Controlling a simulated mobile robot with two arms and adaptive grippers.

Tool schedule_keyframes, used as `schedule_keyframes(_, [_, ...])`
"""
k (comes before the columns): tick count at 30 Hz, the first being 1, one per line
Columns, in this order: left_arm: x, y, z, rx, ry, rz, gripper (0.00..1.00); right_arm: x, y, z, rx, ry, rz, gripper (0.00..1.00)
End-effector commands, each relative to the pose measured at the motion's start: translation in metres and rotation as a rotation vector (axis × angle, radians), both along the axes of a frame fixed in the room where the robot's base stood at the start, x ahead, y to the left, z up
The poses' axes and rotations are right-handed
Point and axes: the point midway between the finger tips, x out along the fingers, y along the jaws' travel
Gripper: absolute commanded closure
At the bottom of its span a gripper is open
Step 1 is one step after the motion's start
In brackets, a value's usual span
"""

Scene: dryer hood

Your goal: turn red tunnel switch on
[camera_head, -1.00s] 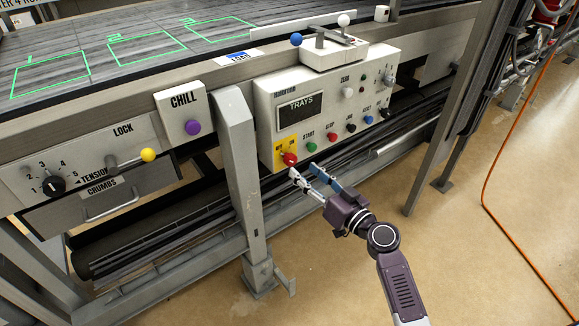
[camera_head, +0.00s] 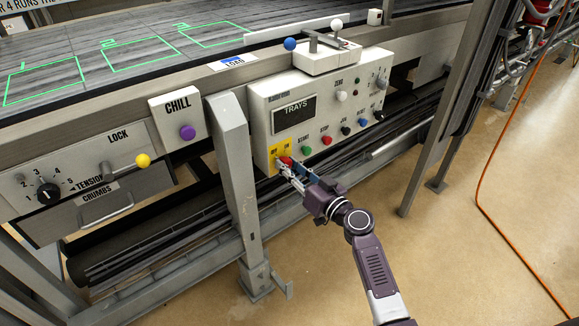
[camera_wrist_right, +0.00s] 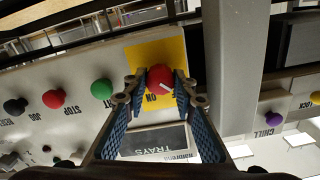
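The red switch (camera_head: 286,162) is a round knob on a yellow plate (camera_head: 274,154) at the lower left of the TRAYS control panel. In the right wrist view the red knob (camera_wrist_right: 158,78) has a white pointer line, and the word ON shows beside it on the yellow plate (camera_wrist_right: 150,52). My right gripper (camera_head: 290,169) is at the knob, partly covering it in the head view. In the wrist view its two fingertips (camera_wrist_right: 162,84) stand on either side of the knob, with a narrow gap visible. My left gripper is not in view.
Green (camera_head: 306,150), red (camera_head: 326,140), black (camera_head: 346,131) and blue buttons run right of the switch. A grey post (camera_head: 236,165) stands close left of the panel. The CHILL box (camera_head: 178,118) is beyond it. Open floor lies in front at right.

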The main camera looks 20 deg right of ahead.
Motion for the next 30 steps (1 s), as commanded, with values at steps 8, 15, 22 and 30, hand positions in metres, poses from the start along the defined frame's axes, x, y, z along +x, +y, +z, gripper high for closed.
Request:
schedule_keyframes(8, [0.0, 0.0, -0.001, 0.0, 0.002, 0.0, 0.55, 0.0, 0.0, 0.0, 0.007, 0.002, 0.0, 0.99])
schedule_keyframes(15, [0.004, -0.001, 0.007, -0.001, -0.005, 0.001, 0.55, 0.0, -0.001, -0.001, 0.081, 0.028, 0.0, 0.99])
schedule_keyframes(22, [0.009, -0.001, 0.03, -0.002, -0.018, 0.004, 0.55, 0.0, 0.0, -0.001, 0.244, 0.089, 0.001, 0.99])
schedule_keyframes(30, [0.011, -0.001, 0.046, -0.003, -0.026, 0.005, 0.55, 0.0, -0.001, -0.001, 0.483, 0.175, 0.0, 0.99])
